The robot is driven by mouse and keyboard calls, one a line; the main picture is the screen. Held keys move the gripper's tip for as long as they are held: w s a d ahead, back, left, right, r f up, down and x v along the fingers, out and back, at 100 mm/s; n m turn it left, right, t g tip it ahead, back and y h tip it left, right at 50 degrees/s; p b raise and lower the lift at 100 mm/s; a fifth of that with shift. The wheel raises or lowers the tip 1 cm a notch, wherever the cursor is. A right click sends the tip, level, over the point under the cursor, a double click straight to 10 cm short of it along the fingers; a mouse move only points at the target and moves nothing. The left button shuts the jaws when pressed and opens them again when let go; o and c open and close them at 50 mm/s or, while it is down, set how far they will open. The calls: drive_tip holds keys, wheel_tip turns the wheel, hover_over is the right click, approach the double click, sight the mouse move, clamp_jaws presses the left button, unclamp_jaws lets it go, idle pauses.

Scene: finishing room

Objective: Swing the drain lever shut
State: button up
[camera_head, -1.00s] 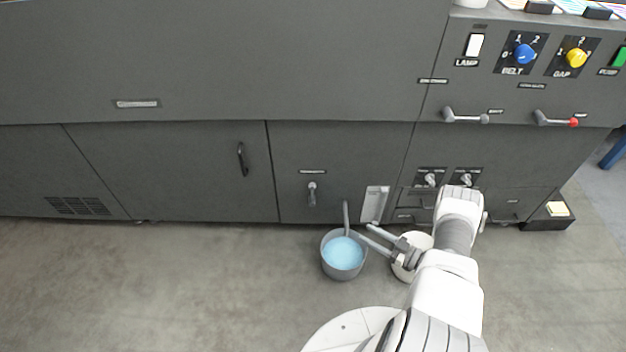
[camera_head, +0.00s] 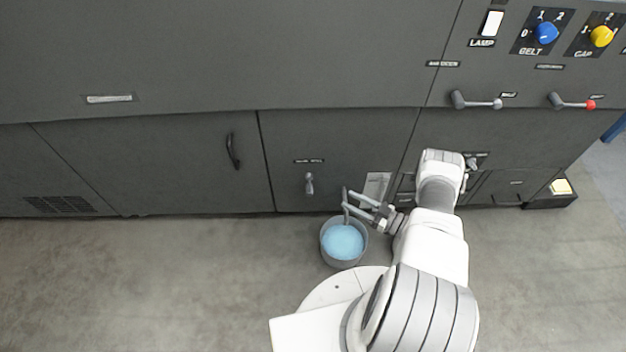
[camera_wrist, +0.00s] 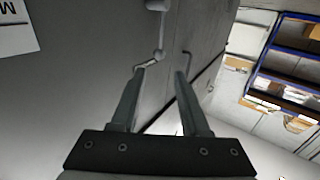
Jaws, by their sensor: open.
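The drain lever (camera_head: 309,184) is a grey handle on the dark lower panel, hanging roughly straight down below a small label. My gripper (camera_head: 347,202) is open and empty, right of the lever and slightly lower, apart from it. Its fingers point left, around or beside the grey drain pipe above the bucket; I cannot tell which. In the wrist view my gripper (camera_wrist: 159,72) has its fingers apart, with a bent grey fitting (camera_wrist: 160,34) beyond them; I cannot tell whether this is the lever or the pipe.
A grey bucket (camera_head: 343,243) of blue liquid stands on the floor below my gripper. A door with a black handle (camera_head: 232,151) is left of the lever. Two lever handles and knobs sit at upper right. The floor at left is clear.

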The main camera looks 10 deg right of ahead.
sight(309, 182)
drive_tip(key=b+x, duration=0.2)
drive_tip(key=x, duration=1.2)
drive_tip(key=shift+w+a+b, duration=0.25)
drive_tip(key=shift+w+b, duration=0.05)
clamp_jaws()
